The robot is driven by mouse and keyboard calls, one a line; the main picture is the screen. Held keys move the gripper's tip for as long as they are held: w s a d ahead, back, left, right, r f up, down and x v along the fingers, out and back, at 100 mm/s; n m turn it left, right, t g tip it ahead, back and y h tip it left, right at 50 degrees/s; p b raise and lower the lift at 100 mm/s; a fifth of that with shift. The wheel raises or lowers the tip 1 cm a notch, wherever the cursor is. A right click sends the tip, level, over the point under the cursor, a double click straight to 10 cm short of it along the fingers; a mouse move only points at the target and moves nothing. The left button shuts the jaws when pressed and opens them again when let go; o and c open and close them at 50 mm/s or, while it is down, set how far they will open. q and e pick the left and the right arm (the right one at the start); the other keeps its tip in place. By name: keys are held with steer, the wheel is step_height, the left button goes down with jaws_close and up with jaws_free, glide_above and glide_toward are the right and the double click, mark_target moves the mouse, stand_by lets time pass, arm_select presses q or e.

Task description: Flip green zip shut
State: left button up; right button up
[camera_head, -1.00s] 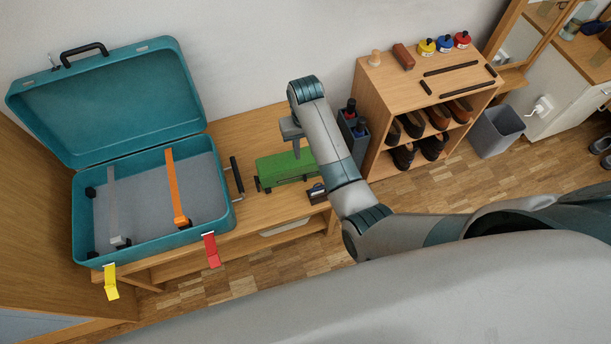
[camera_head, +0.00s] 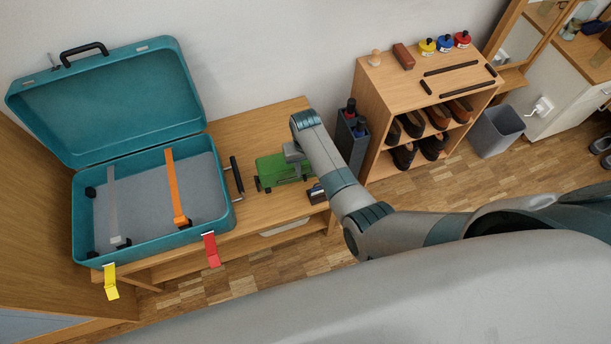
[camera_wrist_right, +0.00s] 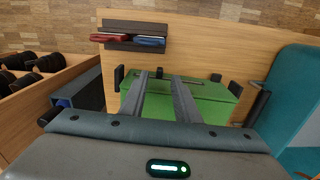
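A green box-like thing (camera_head: 272,174) lies on the wooden bench right of the suitcase. It also shows in the right wrist view (camera_wrist_right: 208,108), with small black posts around it and a thin dark bar along its far edge. A zip is too small to make out. My right gripper (camera_head: 292,153) is low over the right part of the green thing and hides some of it. In the wrist view its two fingers (camera_wrist_right: 160,76) are apart, with green visible between them; I cannot tell whether they touch it. My left gripper is not in view.
An open teal suitcase (camera_head: 82,216) stands on the left of the bench (camera_head: 240,128). A small dark holder (camera_head: 317,193) sits at the green thing's right. A dark bin with bottles (camera_head: 351,139) and a shoe shelf (camera_head: 374,88) stand further right.

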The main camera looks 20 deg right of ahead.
mark_target(306, 178)
steer(key=shift+f+b, duration=0.4)
steer(key=shift+f, duration=2.4)
jaws_close()
